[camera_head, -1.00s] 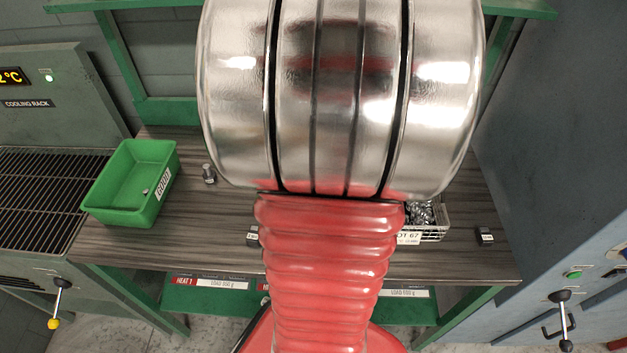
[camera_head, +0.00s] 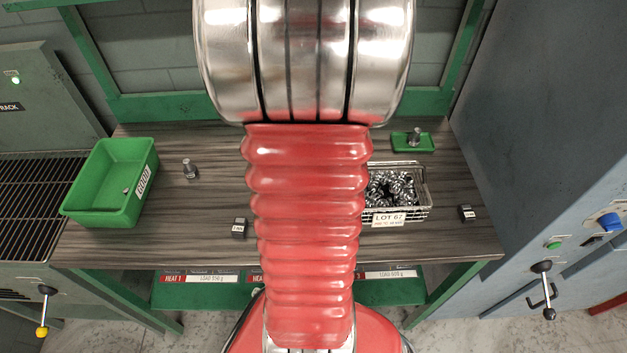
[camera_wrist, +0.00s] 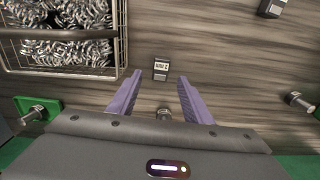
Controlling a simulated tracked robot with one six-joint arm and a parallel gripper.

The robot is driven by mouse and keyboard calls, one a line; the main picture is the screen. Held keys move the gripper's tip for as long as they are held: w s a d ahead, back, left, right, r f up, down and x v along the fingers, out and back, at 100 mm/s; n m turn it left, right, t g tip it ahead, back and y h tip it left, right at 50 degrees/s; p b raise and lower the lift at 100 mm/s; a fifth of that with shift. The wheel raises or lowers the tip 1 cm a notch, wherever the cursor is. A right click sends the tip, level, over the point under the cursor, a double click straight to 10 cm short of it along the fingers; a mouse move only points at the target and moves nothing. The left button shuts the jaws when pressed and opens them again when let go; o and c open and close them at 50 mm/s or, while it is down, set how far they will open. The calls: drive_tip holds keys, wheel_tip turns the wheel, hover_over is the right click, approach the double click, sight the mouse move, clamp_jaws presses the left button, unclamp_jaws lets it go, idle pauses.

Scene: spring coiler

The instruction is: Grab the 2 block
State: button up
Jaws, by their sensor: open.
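My gripper (camera_wrist: 160,80) is open in the wrist view, with two purple fingers apart and nothing held. A small dark block (camera_wrist: 161,70) with a pale label lies on the table, in line with the gap at the fingertips. In the head view my arm hides this block and the gripper. A similar labelled block (camera_head: 239,228) lies left of my arm; it seems to show at the wrist view's top right (camera_wrist: 271,8). Another block (camera_head: 466,213) lies right of the wire basket. The labels are too small to read surely, so I cannot tell which is the 2 block.
The wire basket (camera_head: 398,215) of metal springs is right of my arm. A green bin (camera_head: 82,200) and a metal peg (camera_head: 189,168) are left. A green tray (camera_head: 402,147) holding a peg is behind the basket. Another peg (camera_wrist: 164,113) shows between my fingers.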

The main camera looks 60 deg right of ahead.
drive_tip(key=shift+f, duration=0.1)
drive_tip(key=shift+a+f, duration=0.1)
drive_tip(key=shift+f, duration=2.4)
drive_tip(key=shift+c, duration=0.3)
clamp_jaws()
